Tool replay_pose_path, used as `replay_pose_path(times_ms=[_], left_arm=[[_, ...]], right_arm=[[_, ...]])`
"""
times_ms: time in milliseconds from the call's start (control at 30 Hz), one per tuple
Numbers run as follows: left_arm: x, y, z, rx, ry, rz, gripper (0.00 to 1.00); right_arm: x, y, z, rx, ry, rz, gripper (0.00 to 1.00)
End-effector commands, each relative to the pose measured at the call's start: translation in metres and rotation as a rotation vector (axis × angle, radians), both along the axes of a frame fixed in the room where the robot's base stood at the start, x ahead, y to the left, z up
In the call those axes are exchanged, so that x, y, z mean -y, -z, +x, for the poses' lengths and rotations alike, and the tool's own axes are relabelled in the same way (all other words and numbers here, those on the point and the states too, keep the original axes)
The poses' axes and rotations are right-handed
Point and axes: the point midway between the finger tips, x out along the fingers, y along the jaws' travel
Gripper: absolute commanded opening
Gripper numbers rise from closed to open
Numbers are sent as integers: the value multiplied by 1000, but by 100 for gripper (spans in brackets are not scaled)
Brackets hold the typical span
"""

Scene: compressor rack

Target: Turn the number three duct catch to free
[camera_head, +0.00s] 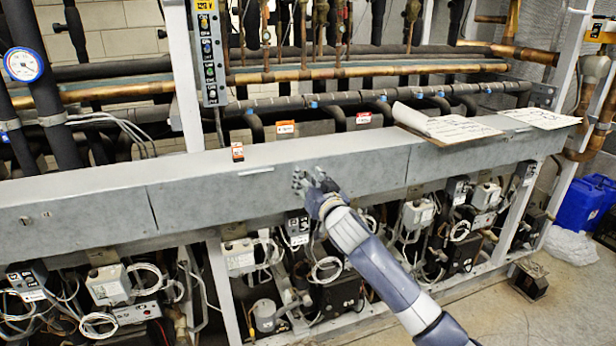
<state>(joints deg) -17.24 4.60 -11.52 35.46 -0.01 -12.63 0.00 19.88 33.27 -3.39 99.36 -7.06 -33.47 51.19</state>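A long grey metal duct (240,190) runs across the rack, with panel seams along its front face. My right gripper (308,178) is at the front face of the duct, near the middle of the view. Its fingertips are close to or touching the metal; I cannot tell which. I also cannot tell whether its fingers are open or shut. No catch can be made out at the gripper; the fingers cover that patch of the duct. Two small dark marks (36,217) show on the duct's far left face. My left gripper is not in view.
A clipboard with papers (445,124) and a loose sheet (540,118) lie on the duct's top at right. A small orange-labelled block (237,152) stands on its top edge. Compressors and cables (330,285) fill the space below. Blue containers (585,203) stand at far right.

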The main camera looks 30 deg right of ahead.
Motion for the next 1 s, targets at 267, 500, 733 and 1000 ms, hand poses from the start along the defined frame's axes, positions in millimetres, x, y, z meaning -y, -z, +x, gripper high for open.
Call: replay_pose_path(times_ms=[267, 500, 733, 1000], left_arm=[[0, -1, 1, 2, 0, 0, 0], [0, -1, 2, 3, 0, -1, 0], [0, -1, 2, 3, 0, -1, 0], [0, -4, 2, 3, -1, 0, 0]], right_arm=[[1, 0, 4, 0, 0, 0, 38], [1, 0, 4, 0, 0, 0, 6], [1, 0, 4, -1, 0, 0, 0], [1, 0, 4, -14, 1, -51, 0]])
